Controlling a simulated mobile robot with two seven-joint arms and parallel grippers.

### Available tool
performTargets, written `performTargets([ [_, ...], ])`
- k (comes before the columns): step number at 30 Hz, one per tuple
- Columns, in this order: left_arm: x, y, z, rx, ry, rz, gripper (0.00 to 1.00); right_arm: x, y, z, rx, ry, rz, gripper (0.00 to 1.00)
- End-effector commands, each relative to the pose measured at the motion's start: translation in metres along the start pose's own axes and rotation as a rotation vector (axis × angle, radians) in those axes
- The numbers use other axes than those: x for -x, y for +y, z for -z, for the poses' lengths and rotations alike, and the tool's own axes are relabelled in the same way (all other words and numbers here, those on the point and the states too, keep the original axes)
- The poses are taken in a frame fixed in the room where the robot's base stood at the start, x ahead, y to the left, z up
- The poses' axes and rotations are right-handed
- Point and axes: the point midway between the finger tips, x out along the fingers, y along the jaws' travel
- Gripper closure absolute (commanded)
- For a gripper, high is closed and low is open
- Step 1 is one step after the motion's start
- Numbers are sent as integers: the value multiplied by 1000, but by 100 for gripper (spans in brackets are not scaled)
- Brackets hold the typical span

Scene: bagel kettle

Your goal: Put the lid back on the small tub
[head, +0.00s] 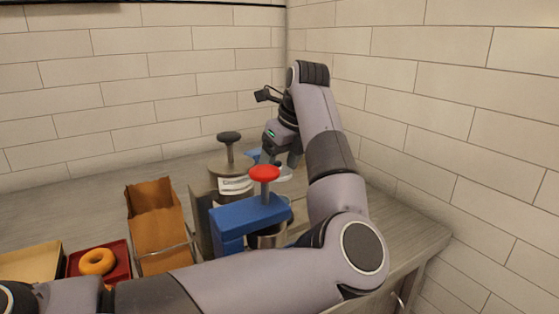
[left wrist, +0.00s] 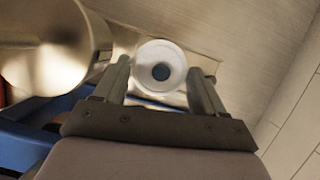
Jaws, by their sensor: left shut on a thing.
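My left gripper (head: 284,160) is at the back right of the counter, pointing down, behind the red knob. In the head view a pale, clear-looking edge (head: 286,174) shows just below the fingers. I cannot clearly make out the small tub; the gripper and the things in front may hide it. My right gripper is not in view.
A labelled metal canister (head: 232,184) with a dark knob stands left of the gripper. A blue block (head: 236,221) and red knob (head: 264,173) stand in front. A brown paper bag (head: 152,197) and a bagel (head: 97,262) on a red tray (head: 121,262) are left. Tiled walls close the corner.

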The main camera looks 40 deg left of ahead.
Motion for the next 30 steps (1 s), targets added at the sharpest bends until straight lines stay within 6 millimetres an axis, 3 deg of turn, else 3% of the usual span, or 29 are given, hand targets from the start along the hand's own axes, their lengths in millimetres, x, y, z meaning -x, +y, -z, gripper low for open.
performTargets([
  [18,-51,0,20,-2,-1,1,57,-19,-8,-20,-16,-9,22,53],
  [30,-57,0,23,-2,0,1,57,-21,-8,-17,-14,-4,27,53],
])
